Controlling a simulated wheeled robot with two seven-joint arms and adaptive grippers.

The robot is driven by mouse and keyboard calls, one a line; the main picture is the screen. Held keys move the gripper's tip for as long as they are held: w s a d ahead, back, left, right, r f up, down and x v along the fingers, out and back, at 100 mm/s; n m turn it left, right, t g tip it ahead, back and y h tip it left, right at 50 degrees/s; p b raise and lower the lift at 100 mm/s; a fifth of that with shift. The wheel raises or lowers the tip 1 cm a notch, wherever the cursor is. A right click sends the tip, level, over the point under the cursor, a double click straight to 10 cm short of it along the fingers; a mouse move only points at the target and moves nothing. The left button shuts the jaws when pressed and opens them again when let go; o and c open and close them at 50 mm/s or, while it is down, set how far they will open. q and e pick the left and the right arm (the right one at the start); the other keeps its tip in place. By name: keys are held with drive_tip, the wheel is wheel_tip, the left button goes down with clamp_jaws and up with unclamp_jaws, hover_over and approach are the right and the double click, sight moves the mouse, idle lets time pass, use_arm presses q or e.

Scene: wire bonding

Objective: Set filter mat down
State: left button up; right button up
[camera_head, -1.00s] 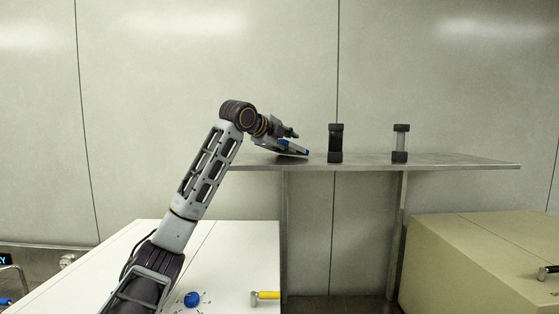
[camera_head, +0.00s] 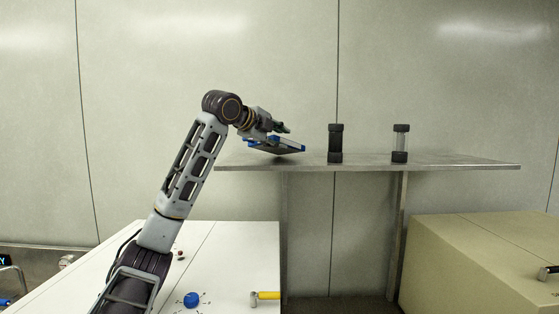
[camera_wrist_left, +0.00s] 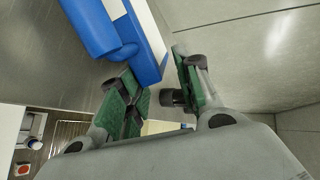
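The filter mat (camera_head: 285,149) is a flat dark panel with blue and white edging, tilted just above the left end of the metal shelf (camera_head: 450,164). My left gripper (camera_head: 282,132) is at its upper side. The head view does not clearly show whether the mat's lower edge touches the shelf. My right gripper is not in view.
Two dark-ended cylinders, one black (camera_head: 335,143) and one with a grey middle (camera_head: 400,143), stand on the shelf right of the mat. The shelf's right end is clear. A blue round object (camera_head: 191,299) and a yellow-handled hammer (camera_head: 265,296) lie on the white cabinet below.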

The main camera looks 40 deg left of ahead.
use_arm(q)
drive_tip(key=shift+r, duration=0.1)
idle(0.3)
wheel_tip(320, 180, up, 7)
drive_tip(key=s+p, duration=0.2)
drive_tip(key=shift+s+p, duration=0.35)
drive_tip(key=shift+s, duration=0.05)
drive_tip(key=shift+d, duration=0.1)
idle(0.7)
